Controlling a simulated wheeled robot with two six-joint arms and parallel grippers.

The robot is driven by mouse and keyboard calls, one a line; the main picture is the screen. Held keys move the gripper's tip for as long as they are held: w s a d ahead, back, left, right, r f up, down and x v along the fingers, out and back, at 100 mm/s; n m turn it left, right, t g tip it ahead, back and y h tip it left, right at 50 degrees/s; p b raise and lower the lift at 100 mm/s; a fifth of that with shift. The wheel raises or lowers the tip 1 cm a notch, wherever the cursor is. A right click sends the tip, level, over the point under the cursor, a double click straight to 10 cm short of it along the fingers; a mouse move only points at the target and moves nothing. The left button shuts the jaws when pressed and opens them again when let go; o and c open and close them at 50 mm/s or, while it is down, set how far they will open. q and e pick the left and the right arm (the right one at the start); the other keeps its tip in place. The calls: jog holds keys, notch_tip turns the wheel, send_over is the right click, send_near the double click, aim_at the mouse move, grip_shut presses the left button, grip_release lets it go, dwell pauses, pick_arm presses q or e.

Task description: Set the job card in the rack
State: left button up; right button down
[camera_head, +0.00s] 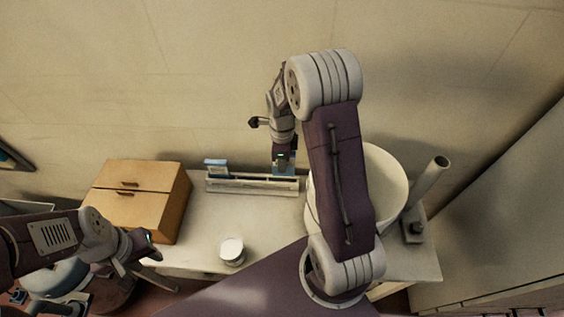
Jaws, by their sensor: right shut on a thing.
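The rack (238,187) is a low, pale, slotted holder at the back of the bench. A blue-and-white card (216,169) stands at its left end. My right gripper (283,168) points down over the rack's right end. It is shut on a blue card (284,170), taken to be the job card, whose lower edge is at the rack. I cannot tell whether the card is seated in a slot or just above it. My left gripper (156,256) is low at the left, in front of the bench, away from the rack; its fingers are unclear.
A wooden drawer box (135,195) stands left of the rack. A white round tub (232,251) sits at the bench's front edge. A large white bucket (388,170) and a grey tube on a stand (427,185) are at the right. The mid-bench (215,215) is clear.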

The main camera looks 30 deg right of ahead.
jog(key=shift+f+b, duration=1.65)
jog(key=shift+f, duration=0.9)
jog(key=shift+f+b, duration=0.35)
jog(key=shift+f, duration=0.25)
jog(key=c, duration=1.3)
grip_release()
jog(key=shift+o, duration=0.2)
notch_tip(320, 180, up, 9)
jog(key=shift+p, duration=0.3)
